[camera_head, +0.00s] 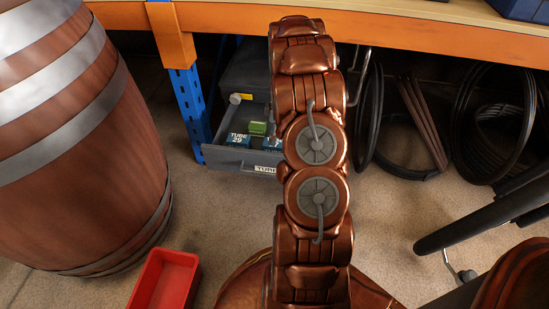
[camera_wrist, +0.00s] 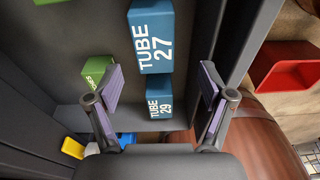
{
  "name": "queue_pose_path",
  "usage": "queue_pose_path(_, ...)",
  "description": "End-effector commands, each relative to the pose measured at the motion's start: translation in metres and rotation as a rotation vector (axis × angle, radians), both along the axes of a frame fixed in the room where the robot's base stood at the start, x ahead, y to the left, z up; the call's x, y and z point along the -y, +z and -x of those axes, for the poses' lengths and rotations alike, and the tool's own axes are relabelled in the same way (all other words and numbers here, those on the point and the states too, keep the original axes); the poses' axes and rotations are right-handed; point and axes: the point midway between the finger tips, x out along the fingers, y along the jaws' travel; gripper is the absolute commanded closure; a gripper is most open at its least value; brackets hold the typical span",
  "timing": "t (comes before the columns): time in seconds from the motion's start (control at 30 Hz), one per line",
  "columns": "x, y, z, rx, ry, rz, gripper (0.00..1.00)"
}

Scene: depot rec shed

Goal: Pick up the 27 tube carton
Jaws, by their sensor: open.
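The blue TUBE 27 carton (camera_wrist: 152,38) lies in the dark grey drawer in the wrist view, above and between my finger pads in the picture. My gripper (camera_wrist: 160,82) is open, with one purple pad on each side and nothing held. A smaller-looking blue TUBE 29 carton (camera_wrist: 159,97) sits just below the 27 carton, between the fingers in the picture. In the head view the open drawer (camera_head: 232,157) shows the TUBE 29 carton (camera_head: 238,139); another blue carton is mostly hidden behind my arm, which also hides my gripper.
A green carton (camera_wrist: 97,70) lies beside the left finger; it also shows in the head view (camera_head: 258,128). The drawer walls and the orange bench (camera_head: 400,35) bound the space.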

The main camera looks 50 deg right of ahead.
Motion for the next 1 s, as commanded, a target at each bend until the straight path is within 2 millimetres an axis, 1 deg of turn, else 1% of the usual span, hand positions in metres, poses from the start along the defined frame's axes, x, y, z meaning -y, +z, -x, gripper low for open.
queue_pose_path(0.03,0.006,-0.015,0.001,0.003,0.005,0.0,0.19)
queue_pose_path(0.1,0.012,-0.021,0.001,0.009,0.012,0.004,0.19)
queue_pose_path(0.2,0.015,-0.028,0.001,0.012,0.018,0.006,0.19)
queue_pose_path(0.57,0.01,-0.061,-0.003,0.01,0.02,0.004,0.19)
queue_pose_path(0.7,0.005,-0.082,-0.004,0.008,0.02,0.005,0.19)
queue_pose_path(0.8,0.003,-0.093,-0.006,0.009,0.019,0.004,0.19)
queue_pose_path(0.9,0.003,-0.1,-0.007,0.011,0.019,0.006,0.19)
queue_pose_path(1.0,0.003,-0.101,-0.008,0.012,0.019,0.005,0.19)
